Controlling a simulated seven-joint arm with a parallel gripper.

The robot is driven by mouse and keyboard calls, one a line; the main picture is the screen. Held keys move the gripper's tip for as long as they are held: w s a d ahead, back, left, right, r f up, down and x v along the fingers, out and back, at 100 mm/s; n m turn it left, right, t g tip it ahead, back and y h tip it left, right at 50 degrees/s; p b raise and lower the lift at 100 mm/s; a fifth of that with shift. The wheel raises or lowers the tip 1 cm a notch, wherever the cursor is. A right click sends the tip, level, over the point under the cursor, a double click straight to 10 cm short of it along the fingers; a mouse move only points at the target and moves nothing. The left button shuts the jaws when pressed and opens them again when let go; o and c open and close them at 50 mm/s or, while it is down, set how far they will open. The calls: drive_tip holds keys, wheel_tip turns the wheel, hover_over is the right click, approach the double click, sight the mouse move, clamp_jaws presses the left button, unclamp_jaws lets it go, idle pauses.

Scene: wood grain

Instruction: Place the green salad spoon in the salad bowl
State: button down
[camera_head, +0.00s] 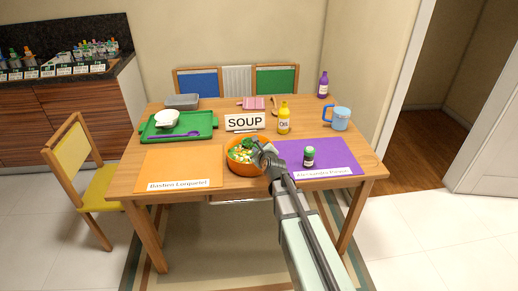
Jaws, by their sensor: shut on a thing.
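The orange salad bowl (236,168) stands at the front middle of the table, between the two placemats, with green and pale salad in it. My gripper (262,155) is over the right part of the bowl, reaching in from the front right. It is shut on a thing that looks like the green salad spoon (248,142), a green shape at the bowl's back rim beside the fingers. The spoon is small and blends with the salad, so I cannot tell whether it touches the bowl. My gripper and arm hide the bowl's right side.
A SOUP sign (245,122) and a yellow bottle (284,118) stand behind the bowl. A green bottle (309,157) stands on the purple mat (335,152). The orange mat (185,166) is clear except for a name card. A green tray (205,120) and blue mug (341,119) stand farther back.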

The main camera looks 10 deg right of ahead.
drive_tip(key=shift+f, duration=0.35)
drive_tip(key=c, duration=1)
unclamp_jaws()
drive_tip(key=shift+c, duration=0.2)
drive_tip(key=shift+r, duration=0.15)
drive_tip(key=shift+r, duration=0.45)
drive_tip(key=v, duration=0.7)
drive_tip(key=shift+s, duration=0.25)
drive_tip(key=shift+r, duration=0.1)
